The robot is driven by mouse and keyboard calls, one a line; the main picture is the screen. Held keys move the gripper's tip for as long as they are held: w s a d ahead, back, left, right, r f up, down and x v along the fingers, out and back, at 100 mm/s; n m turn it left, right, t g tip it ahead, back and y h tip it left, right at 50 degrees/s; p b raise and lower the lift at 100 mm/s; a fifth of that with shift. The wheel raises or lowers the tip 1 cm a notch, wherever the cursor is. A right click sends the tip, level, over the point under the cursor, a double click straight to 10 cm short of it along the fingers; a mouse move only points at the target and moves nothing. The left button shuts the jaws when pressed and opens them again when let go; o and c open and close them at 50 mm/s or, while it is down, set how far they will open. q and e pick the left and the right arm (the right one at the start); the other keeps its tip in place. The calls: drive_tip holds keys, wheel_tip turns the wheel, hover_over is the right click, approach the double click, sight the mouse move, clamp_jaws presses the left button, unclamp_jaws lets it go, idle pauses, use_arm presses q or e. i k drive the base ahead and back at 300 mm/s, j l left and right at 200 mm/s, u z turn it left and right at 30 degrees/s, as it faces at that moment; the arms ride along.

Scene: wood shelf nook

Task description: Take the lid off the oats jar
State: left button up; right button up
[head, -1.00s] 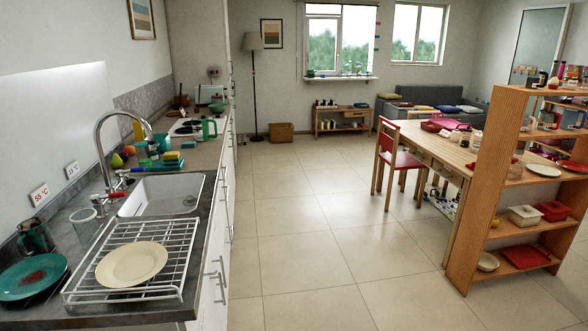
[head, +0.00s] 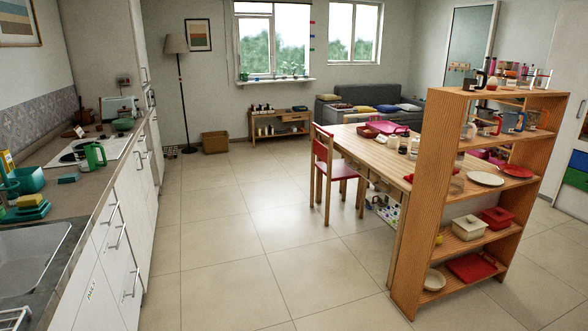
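I cannot make out the oats jar or its lid for certain. Some small jars (head: 398,144) stand on the wooden table (head: 378,151), too small to identify. More small items and containers stand on the wooden shelf unit (head: 430,200) at the right, on its top and upper shelves. Neither of my grippers shows in the head view.
The kitchen counter (head: 60,200) with sink (head: 30,250) and green kettle (head: 92,155) runs along the left. A red-seated chair (head: 335,170) stands at the table's left side. The tiled floor (head: 230,240) between counter and shelf is clear.

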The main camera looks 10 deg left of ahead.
sight(121, 115)
drive_tip(key=i+u, duration=0.45)
drive_tip(key=i, duration=0.35)
drive_tip(key=i+l+u, duration=0.15)
drive_tip(key=i+u, duration=0.3)
drive_tip(key=i, duration=4.4)
drive_tip(key=j+u, duration=0.05)
drive_tip(key=j, duration=0.1)
